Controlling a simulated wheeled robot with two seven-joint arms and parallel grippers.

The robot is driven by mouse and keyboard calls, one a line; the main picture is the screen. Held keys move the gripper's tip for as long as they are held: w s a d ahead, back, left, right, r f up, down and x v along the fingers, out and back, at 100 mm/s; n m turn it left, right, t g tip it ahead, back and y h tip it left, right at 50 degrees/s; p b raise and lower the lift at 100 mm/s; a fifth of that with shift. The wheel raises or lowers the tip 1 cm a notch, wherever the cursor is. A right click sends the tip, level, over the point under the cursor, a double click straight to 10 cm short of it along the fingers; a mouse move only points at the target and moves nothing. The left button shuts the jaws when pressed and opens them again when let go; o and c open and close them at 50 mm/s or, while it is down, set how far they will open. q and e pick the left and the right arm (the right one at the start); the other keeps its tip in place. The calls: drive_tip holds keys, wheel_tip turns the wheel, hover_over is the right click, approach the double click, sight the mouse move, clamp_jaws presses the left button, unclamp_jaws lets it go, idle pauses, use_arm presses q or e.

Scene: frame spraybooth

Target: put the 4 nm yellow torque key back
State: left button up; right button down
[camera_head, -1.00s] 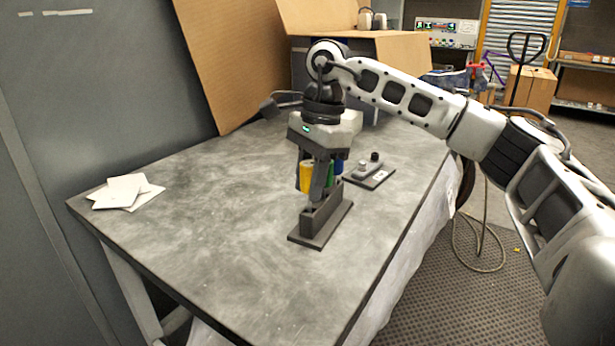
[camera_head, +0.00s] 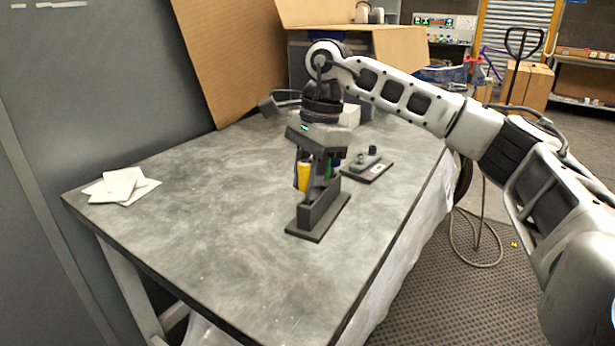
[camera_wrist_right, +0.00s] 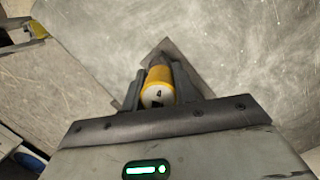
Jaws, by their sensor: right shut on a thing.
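The yellow torque key (camera_head: 304,176), its end marked 4, is between the fingers of my right gripper (camera_head: 318,182). In the right wrist view the key (camera_wrist_right: 157,88) points away from the camera, with a gripper finger on each side. The gripper is shut on it. A dark grey holder (camera_head: 319,216) with a flat base stands on the table directly below.
A dark plate with small knobs (camera_head: 368,168) lies behind the holder to the right. White sheets (camera_head: 122,186) lie at the table's left. Cardboard (camera_head: 235,65) stands along the back.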

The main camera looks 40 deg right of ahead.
use_arm(q)
drive_tip(key=shift+f, duration=0.2)
use_arm(e)
drive_tip(key=shift+f, duration=0.3)
use_arm(q)
drive_tip(key=shift+r, duration=0.1)
use_arm(e)
drive_tip(key=c, duration=1)
unclamp_jaws()
drive_tip(key=shift+c, duration=0.2)
drive_tip(key=shift+r, duration=0.1)
use_arm(q)
wheel_tip(320, 180, up, 2)
drive_tip(key=p, duration=0.4)
drive_tip(key=shift+w+a+r, duration=0.15)
use_arm(e)
drive_tip(key=v, duration=1.5)
drive_tip(key=shift+r, duration=0.4)
